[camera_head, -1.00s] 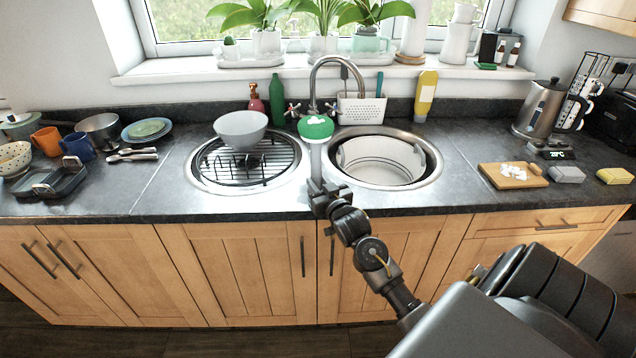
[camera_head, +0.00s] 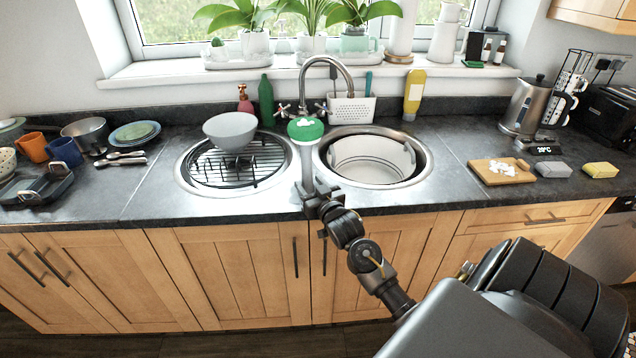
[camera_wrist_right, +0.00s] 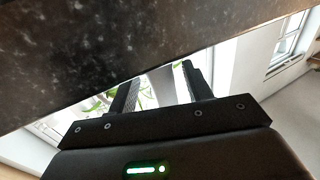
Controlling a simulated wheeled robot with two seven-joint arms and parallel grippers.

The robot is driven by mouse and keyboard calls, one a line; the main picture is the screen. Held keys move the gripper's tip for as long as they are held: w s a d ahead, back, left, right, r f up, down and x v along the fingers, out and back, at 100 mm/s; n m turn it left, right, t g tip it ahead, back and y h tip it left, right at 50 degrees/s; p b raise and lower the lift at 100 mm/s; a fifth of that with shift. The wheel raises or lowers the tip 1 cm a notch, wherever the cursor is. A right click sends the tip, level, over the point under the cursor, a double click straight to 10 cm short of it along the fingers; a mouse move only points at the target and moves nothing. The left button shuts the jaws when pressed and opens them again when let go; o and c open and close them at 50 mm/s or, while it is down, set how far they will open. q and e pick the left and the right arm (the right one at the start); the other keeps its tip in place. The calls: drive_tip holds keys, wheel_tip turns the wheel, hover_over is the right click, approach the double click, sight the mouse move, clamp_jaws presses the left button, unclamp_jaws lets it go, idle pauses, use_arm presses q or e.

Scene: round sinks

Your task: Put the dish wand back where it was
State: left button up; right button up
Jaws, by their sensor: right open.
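The dish wand (camera_head: 306,130) has a green head with white foam on it and a pale handle. In the head view it is upright, head up, at the strip between the two round sinks. My right gripper (camera_head: 313,190) is at the lower end of the handle, by the counter's front edge. In the right wrist view its jaws (camera_wrist_right: 160,90) are apart, with a pale strip, apparently the handle (camera_wrist_right: 187,82), between them. I cannot tell whether they touch it. The white caddy (camera_head: 351,110) behind the tap holds a teal-handled tool. My left gripper is not in view.
A grey bowl (camera_head: 230,131) sits on the rack over the left sink (camera_head: 186,178). The right sink (camera_head: 421,165) holds a white basin (camera_head: 371,160). The tap (camera_head: 327,60) arches behind the wand. A chopping board (camera_head: 502,172) and two sponges lie at the right.

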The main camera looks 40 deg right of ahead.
drive_tip(key=b+v, duration=0.1)
drive_tip(key=v, duration=1)
drive_tip(key=shift+s+b, duration=0.2)
drive_tip(key=shift+b, duration=0.15)
drive_tip(key=shift+f, duration=0.2)
